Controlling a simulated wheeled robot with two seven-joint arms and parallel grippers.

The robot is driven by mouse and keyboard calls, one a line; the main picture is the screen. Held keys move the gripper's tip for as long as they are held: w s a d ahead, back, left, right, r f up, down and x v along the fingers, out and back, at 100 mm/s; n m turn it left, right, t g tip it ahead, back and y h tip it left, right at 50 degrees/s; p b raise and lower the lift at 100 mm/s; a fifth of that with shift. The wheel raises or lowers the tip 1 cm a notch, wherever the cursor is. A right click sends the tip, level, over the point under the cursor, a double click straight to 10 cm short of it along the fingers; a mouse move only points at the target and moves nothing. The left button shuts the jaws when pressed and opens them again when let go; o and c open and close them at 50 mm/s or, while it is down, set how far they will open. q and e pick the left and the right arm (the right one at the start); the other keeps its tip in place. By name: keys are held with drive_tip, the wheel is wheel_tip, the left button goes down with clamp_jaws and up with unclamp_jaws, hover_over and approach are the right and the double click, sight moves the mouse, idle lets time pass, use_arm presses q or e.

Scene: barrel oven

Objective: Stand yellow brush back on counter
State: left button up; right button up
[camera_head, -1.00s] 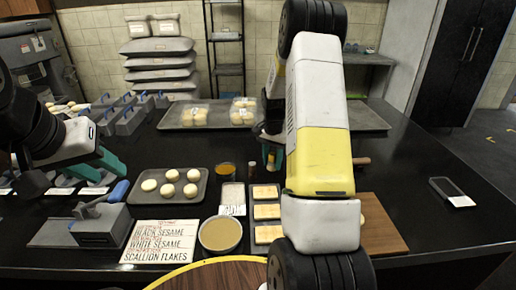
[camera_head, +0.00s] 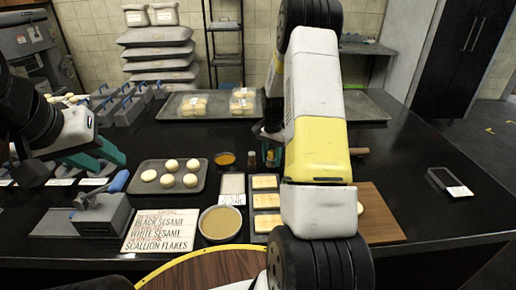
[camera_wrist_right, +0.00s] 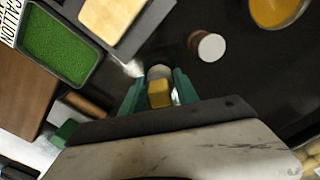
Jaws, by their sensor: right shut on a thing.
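The yellow brush (camera_wrist_right: 159,94) shows in the right wrist view as a small yellow block with a pale grey end. It sits between the green fingers of my right gripper (camera_wrist_right: 158,88), which is shut on it. Whether the brush touches the counter (camera_wrist_right: 235,75) is unclear.
A small bottle with a white cap (camera_wrist_right: 210,46) stands close beside the brush. Near it are a bowl of orange filling (camera_head: 225,159), a bun tray (camera_head: 152,190) and the slab trays (camera_head: 266,204). A large tray (camera_head: 362,110) lies behind. The counter's right side is mostly clear.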

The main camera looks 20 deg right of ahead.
drive_tip(key=shift+f, duration=0.65)
idle(0.5)
drive_tip(key=o, duration=1.3)
drive_tip(key=shift+o, duration=0.2)
